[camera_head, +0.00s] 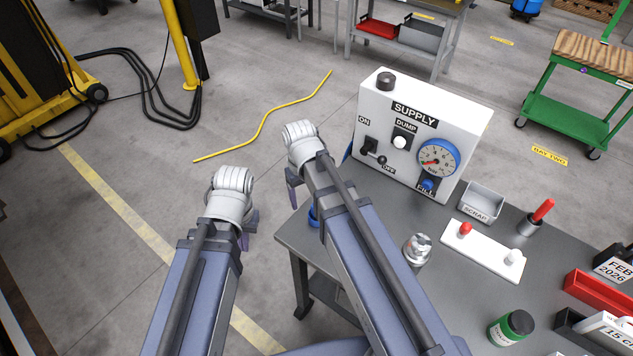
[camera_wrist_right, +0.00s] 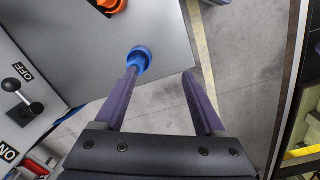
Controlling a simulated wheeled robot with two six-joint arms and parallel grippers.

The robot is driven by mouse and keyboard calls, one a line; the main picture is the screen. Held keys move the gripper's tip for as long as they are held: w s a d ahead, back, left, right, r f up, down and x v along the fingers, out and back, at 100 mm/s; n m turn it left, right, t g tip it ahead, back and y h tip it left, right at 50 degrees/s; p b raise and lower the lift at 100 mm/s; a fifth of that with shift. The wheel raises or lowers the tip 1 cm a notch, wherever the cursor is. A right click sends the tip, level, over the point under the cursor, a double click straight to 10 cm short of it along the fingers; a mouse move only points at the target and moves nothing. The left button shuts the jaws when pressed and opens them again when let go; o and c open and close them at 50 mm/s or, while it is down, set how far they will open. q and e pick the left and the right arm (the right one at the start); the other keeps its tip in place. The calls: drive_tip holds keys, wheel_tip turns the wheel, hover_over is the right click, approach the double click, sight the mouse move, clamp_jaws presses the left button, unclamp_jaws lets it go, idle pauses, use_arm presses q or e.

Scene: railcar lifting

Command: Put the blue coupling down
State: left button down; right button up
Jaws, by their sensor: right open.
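The blue coupling (camera_wrist_right: 140,56) shows in the right wrist view at the table's edge, by the tip of the left-hand finger. I cannot tell whether that finger touches it. In the head view a bit of blue (camera_head: 313,214) shows beside my right arm at the table corner, mostly hidden. My right gripper (camera_wrist_right: 161,75) is open, its fingers wide apart with floor showing between them. In the head view it hangs near the table's left corner (camera_head: 293,190), partly hidden by its arm. My left gripper (camera_head: 248,228) is left of the table over the floor, its fingers mostly hidden.
The white supply box (camera_head: 418,120) stands at the back of the grey table (camera_head: 375,200). An orange part (camera_wrist_right: 110,5) lies further along the table.

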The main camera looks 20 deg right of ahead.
drive_tip(key=s+a+n, duration=0.1)
drive_tip(key=s+a, duration=0.5)
drive_tip(key=s, duration=0.4)
drive_tip(key=shift+h, duration=0.4)
wheel_tip(320, 180, down, 6)
drive_tip(key=b, duration=0.6)
drive_tip(key=shift+f+b, duration=0.2)
drive_tip(key=shift+b, duration=0.1)
